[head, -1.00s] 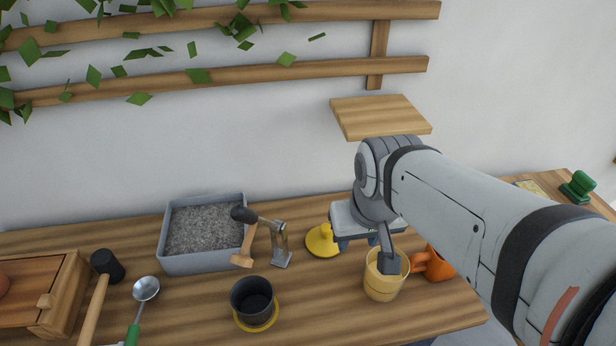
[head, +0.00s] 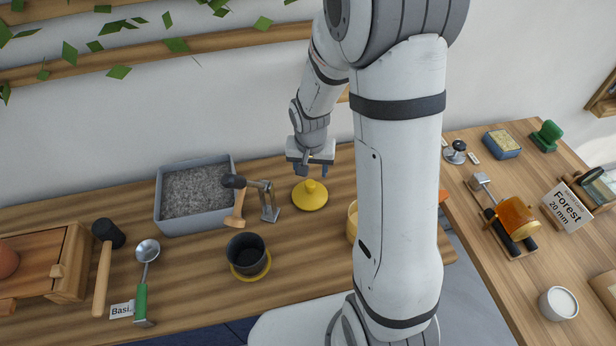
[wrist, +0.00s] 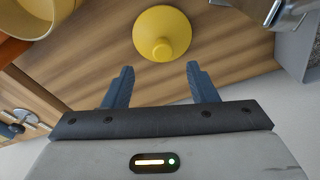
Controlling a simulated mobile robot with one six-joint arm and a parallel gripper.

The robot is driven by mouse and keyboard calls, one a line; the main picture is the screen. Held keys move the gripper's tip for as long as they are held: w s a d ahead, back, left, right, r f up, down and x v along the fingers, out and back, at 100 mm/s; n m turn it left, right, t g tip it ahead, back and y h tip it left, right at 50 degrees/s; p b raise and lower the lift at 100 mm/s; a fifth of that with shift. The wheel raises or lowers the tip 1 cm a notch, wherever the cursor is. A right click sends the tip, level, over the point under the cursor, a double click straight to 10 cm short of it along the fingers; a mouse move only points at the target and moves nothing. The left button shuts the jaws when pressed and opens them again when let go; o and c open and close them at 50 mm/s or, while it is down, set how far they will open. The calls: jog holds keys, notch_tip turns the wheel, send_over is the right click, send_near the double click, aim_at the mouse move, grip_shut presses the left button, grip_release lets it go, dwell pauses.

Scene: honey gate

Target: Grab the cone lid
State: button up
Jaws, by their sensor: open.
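The yellow cone lid (head: 310,194) lies on the wooden table, knob up, right of the grey tray. It also shows in the wrist view (wrist: 162,34), ahead of my fingertips and roughly centred between them. My gripper (head: 312,171) is open and empty, above and just behind the lid in the head view. In the wrist view its two blue fingers (wrist: 160,72) are spread apart and do not touch the lid.
A grey gravel tray (head: 196,222) and a metal stand with a wooden-handled tool (head: 268,202) stand left of the lid. A dark cup (head: 246,252) is in front. A yellow pot (head: 352,222) is partly hidden behind my arm. A second table (head: 480,240) stands at right.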

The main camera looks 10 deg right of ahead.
aim_at(310, 183)
jog(key=f, duration=0.1)
jog(key=w+f, duration=0.1)
jog(key=f, duration=0.1)
jog(key=shift+w+a+p, duration=0.1)
jog(key=shift+p, duration=0.2)
jog(key=shift+w+d+f+p, duration=0.15)
jog(key=shift+f+p, duration=0.1)
jog(key=shift+f, duration=1.05)
jog(key=shift+w+d+f+p, duration=0.1)
jog(key=shift+w+f+p, duration=0.15)
jog(key=shift+f, duration=1.1)
jog(key=shift+w+d+f+p, duration=0.1)
jog(key=shift+f+p, duration=0.15)
jog(key=shift+f, duration=1.05)
jog(key=c, duration=1.1)
